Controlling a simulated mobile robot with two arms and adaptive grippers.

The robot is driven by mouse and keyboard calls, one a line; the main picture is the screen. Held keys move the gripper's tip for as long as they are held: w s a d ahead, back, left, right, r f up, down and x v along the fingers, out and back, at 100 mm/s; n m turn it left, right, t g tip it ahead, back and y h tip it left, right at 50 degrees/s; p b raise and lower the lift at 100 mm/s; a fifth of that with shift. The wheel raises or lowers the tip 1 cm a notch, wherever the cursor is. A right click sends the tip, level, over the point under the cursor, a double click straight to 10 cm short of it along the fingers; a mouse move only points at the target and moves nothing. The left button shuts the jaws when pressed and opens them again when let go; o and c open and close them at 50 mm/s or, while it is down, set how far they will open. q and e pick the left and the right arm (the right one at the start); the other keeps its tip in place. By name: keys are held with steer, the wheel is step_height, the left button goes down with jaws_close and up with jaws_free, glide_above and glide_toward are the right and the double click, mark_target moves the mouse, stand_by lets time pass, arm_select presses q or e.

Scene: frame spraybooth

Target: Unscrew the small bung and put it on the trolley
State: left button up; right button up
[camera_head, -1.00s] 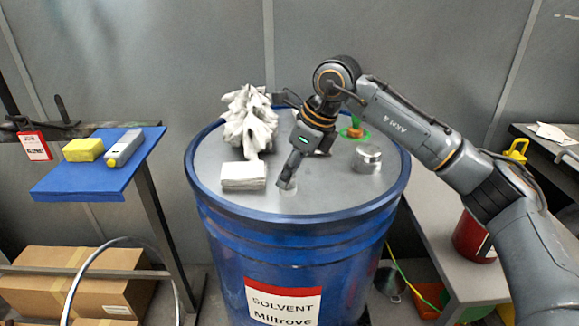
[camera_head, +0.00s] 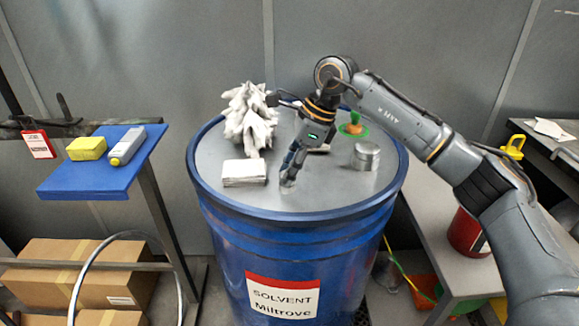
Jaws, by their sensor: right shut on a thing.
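The small bung (camera_head: 288,188) is a little light-metal disc at the front of the blue solvent drum's (camera_head: 300,205) grey lid. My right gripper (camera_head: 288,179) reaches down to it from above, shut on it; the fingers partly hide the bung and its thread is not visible. A larger silver cap (camera_head: 366,156) stands on the lid to the right. My left gripper is out of view. I cannot tell for certain which stand is the trolley; a stand with a blue top (camera_head: 88,178) is at the left.
White crumpled rags (camera_head: 248,118), a folded white cloth (camera_head: 244,172) and a green-and-orange item (camera_head: 354,126) are on the drum lid. The blue top holds a yellow sponge (camera_head: 87,148) and a grey bottle (camera_head: 127,146), with bare room in front. A red can (camera_head: 467,232) stands right.

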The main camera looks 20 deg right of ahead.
steer(key=shift+a, duration=0.1)
steer(key=shift+r+n+g+p, duration=0.2)
steer(key=shift+n+g+p, duration=0.2)
steer(key=shift+n+p, duration=0.4)
steer(key=shift+w+f+n+g+p, duration=0.1)
steer(key=shift+n+g+p, duration=0.35)
steer(key=shift+n, duration=0.55)
steer(key=shift+f+n, duration=0.1)
steer(key=shift+n, duration=0.4)
steer(key=o, duration=0.8)
